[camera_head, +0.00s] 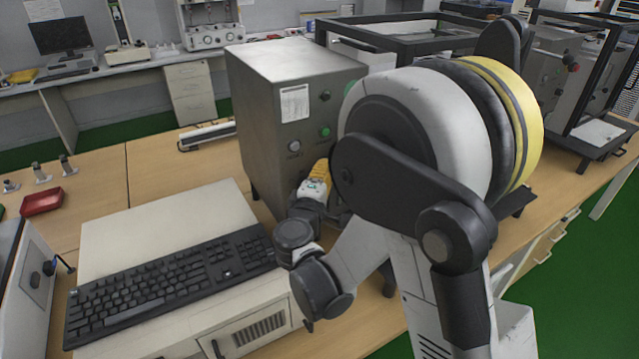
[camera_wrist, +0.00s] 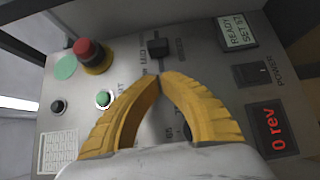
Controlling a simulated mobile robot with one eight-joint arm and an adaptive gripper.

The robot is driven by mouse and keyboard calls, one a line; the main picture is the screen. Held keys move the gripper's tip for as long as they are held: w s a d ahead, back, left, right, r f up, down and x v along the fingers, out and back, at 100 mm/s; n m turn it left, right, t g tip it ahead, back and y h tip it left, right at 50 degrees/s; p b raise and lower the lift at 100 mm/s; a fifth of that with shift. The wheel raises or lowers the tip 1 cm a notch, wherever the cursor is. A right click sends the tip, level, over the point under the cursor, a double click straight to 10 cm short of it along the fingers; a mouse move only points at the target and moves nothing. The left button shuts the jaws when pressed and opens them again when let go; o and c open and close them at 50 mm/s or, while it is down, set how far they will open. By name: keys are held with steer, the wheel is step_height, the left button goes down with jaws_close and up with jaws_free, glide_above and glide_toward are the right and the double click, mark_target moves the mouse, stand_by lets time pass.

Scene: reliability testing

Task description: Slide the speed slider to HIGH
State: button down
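The control panel (camera_wrist: 215,70) fills most of the wrist view. A dark knob (camera_wrist: 157,47), which looks like the slider's, sits at its top middle, just beyond my fingertips. The lettering beside it is too small to read surely. My gripper (camera_wrist: 161,77) has yellow fingers whose tips meet, with nothing visible between them. The fingers hide part of the panel below the knob. I cannot tell whether the tips touch the knob. In the head view my gripper (camera_head: 322,166) is at the front of the grey metal box (camera_head: 262,100); the knob is not visible there.
A red emergency button (camera_wrist: 92,54) and a green button (camera_wrist: 103,98) stand left of my fingers. A power switch (camera_wrist: 252,73), a display reading "READY" (camera_wrist: 237,31) and a red "0 rev" display (camera_wrist: 272,129) lie right. A keyboard (camera_head: 170,280) is left of my arm.

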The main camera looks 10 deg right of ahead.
steer(key=shift+w+d, duration=0.2)
steer(key=shift+d, duration=0.5)
steer(key=shift+w+d, duration=0.15)
steer(key=shift+d, duration=0.55)
steer(key=d, duration=0.2)
steer(key=w+d+b, duration=0.1)
steer(key=d, duration=0.1)
steer(key=shift+w, duration=0.15)
